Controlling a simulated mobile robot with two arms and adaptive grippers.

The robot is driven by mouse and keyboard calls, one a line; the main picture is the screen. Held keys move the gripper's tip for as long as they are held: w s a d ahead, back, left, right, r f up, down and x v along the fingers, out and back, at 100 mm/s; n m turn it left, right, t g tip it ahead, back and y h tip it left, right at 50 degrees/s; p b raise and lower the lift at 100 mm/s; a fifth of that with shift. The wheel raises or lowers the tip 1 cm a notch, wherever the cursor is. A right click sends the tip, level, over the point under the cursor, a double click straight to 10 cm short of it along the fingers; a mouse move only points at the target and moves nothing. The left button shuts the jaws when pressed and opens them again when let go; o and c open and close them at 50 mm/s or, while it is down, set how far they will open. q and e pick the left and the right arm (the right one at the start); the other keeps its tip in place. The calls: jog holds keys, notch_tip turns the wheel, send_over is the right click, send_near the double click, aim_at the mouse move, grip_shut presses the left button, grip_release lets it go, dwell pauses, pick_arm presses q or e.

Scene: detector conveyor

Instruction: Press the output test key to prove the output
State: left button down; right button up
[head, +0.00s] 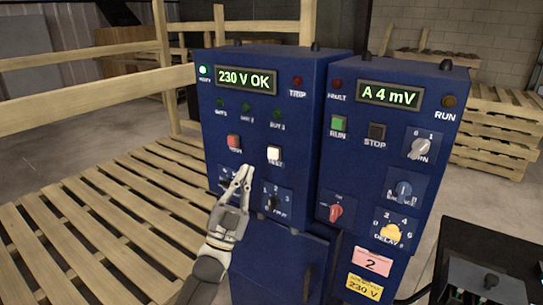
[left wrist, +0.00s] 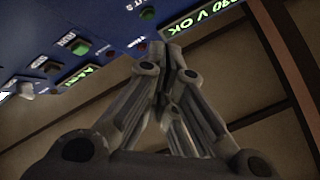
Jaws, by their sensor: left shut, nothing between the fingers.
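The left blue cabinet (head: 326,90) carries a lit display (head: 246,80) reading "230 V OK". Below it, a white square key (head: 274,153), its label apparently "TEST", sits right of a red key (head: 234,142). My left gripper (head: 247,170) is shut and empty, its tips in front of the panel, below and left of the white key in the picture. Contact with the panel cannot be told. In the left wrist view the shut fingers (left wrist: 172,52) show below part of the blue panel; the white key cannot be made out there. My right gripper is not in view.
The right blue cabinet has a display (head: 389,95) reading "A 4 mV", a green RUN key (head: 338,123), a black STOP key (head: 376,131) and several knobs. A rotary knob (head: 273,203) sits below the white key. Wooden slats (head: 100,225) lie to the left.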

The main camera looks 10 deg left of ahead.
aim_at(273, 154)
pick_arm(q)
jog(key=w+d+b, duration=0.3)
jog(key=w+b, duration=0.2)
jog(key=w, duration=0.3)
jog(key=shift+a+f, duration=0.1)
dwell(1.3)
jog(key=shift+w+d+b, duration=0.2)
jog(key=shift+w+b, duration=0.15)
jog(key=shift+b, duration=0.05)
